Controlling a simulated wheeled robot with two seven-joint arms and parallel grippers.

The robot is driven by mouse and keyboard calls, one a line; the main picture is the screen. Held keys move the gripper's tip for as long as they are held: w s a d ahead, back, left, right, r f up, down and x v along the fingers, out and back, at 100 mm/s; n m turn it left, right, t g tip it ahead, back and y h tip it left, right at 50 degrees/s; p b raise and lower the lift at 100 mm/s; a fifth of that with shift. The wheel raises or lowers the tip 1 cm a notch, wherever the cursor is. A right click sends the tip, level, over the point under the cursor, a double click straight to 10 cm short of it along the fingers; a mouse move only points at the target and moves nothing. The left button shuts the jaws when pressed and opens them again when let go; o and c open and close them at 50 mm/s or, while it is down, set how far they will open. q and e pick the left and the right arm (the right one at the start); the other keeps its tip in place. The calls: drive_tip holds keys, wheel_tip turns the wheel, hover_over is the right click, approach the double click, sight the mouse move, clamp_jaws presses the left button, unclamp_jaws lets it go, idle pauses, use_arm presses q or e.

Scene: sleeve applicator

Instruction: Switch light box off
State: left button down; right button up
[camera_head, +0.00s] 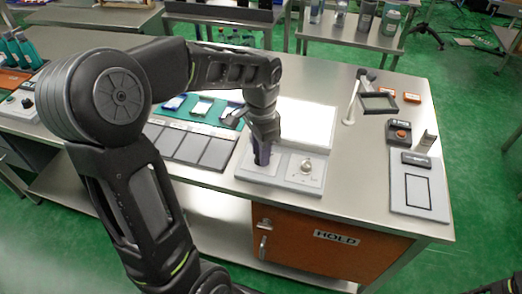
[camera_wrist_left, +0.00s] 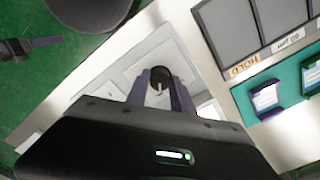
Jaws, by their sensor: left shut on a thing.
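The light box has a bright white lit panel (camera_head: 305,122) and a grey control base (camera_head: 275,183) in front of it. A silver knob (camera_head: 306,166) stands on the right part of the base. My left gripper (camera_head: 262,158) points down at the left part of the base and hides what is under it there. In the left wrist view, the fingers of my left gripper (camera_wrist_left: 160,92) are shut on a round black knob (camera_wrist_left: 161,77) with a white pointer line.
Dark grey panels (camera_head: 185,146) and a green tray (camera_head: 175,119) with cards lie left of the light box. A stand with a square frame (camera_head: 380,103), a red-button box (camera_head: 400,133) and a grey board (camera_head: 420,203) are at the right. An orange HOLD cabinet (camera_head: 310,240) is below.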

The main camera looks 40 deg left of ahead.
use_arm(q)
drive_tip(key=shift+n, duration=0.5)
drive_tip(key=n, duration=0.2)
drive_tip(key=shift+n+b, duration=0.3)
drive_tip(key=shift+n, duration=0.1)
drive_tip(key=n, duration=0.3)
drive_tip(key=shift+n, duration=0.3)
drive_tip(key=n+b, duration=0.1)
drive_tip(key=n, duration=0.5)
drive_tip(key=shift+n, duration=0.3)
drive_tip(key=c, duration=1.1)
unclamp_jaws()
